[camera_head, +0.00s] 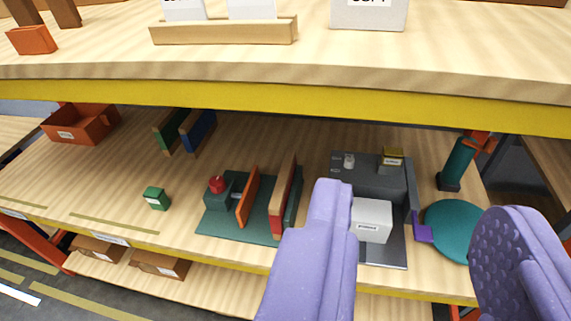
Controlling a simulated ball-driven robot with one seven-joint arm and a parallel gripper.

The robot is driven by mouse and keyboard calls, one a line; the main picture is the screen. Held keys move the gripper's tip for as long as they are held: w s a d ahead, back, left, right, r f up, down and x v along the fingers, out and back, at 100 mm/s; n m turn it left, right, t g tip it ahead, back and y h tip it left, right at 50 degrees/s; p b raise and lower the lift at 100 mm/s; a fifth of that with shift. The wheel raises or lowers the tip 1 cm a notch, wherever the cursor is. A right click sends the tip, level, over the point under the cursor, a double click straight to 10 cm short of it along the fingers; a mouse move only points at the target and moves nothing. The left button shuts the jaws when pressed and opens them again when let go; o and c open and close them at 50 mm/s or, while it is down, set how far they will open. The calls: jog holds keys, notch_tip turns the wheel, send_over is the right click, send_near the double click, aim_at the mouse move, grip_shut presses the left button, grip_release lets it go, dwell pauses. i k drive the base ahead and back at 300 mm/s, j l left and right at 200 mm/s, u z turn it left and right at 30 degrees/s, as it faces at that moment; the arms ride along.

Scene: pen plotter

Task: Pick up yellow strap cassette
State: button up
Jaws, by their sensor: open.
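A small dark-yellow box with a pale label, which looks like the yellow strap cassette (391,157), stands at the back right of a dark grey tray (374,180) on the middle shelf. Its label is too small to read. My gripper (416,200) shows as two purple fingers, wide apart with nothing between their tips. The fingers are in the foreground, and the cassette shows beyond and above the gap between them, apart from both. The left finger covers part of the tray's left side.
A white labelled box (372,219) and a small white item (348,160) stand on the tray. Right are a teal disc (452,228) and a green cylinder (458,162). Left is a green base (222,224) with upright boards. The yellow-edged upper shelf (300,109) overhangs.

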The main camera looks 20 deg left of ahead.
aim_at(390, 156)
jog(key=l+u, duration=0.15)
jog(key=l, duration=0.5)
jog(key=l+u, duration=0.15)
jog(key=l, duration=0.45)
jog(key=k+l+u, duration=0.15)
jog(key=l, duration=0.5)
